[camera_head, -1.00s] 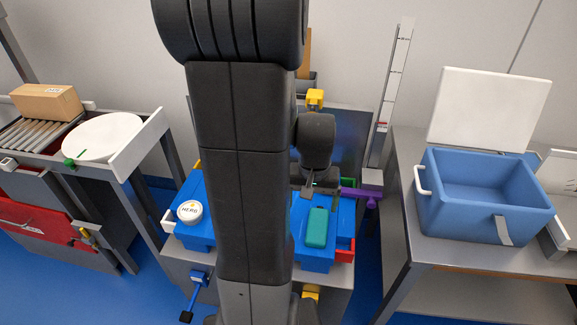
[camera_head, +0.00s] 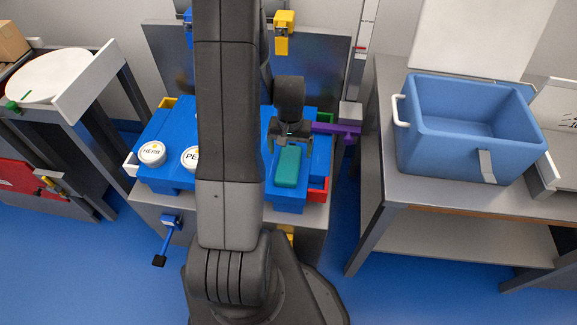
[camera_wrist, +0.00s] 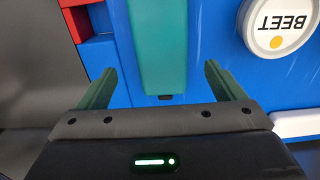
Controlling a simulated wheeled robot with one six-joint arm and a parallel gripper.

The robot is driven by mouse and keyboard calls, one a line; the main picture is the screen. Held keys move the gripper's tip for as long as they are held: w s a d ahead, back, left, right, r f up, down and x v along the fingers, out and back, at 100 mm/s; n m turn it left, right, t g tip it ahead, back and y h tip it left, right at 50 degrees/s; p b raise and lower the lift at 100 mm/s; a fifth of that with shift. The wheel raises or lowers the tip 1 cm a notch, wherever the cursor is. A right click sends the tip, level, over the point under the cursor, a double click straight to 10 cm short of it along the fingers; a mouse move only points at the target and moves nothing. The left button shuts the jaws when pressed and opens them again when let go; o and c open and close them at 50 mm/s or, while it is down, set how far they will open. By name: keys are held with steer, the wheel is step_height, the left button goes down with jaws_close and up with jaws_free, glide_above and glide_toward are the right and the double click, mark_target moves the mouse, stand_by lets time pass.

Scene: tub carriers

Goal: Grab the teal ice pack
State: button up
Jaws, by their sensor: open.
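The teal ice pack (camera_head: 287,167) lies on the blue surface at the right part of the middle stand. In the wrist view the ice pack (camera_wrist: 158,45) runs up and down at the top centre. My gripper (camera_head: 289,138) is just behind the ice pack in the head view. In the wrist view my gripper (camera_wrist: 160,82) is open, with its two fingers spread to either side of the pack's near end. The fingers look wider apart than the pack and show no contact. The height between fingers and pack is hard to tell.
A round tub marked BEET (camera_wrist: 277,25) sits right of the pack in the wrist view. Tubs marked HERB (camera_head: 151,153) and PE (camera_head: 190,158) stand left of my arm. A red part (camera_head: 318,189) borders the pack's right. A blue cooler (camera_head: 465,130) stands open on the right table.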

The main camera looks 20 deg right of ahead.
mark_target(289, 162)
steer(key=f, duration=0.3)
steer(key=f+b, duration=0.1)
steer(key=f, duration=0.1)
steer(key=shift+s+a+f, duration=0.3)
steer(key=shift+s+a, duration=0.05)
steer(key=c, duration=1.3)
steer(key=shift+o, duration=0.2)
steer(key=shift+r, duration=0.2)
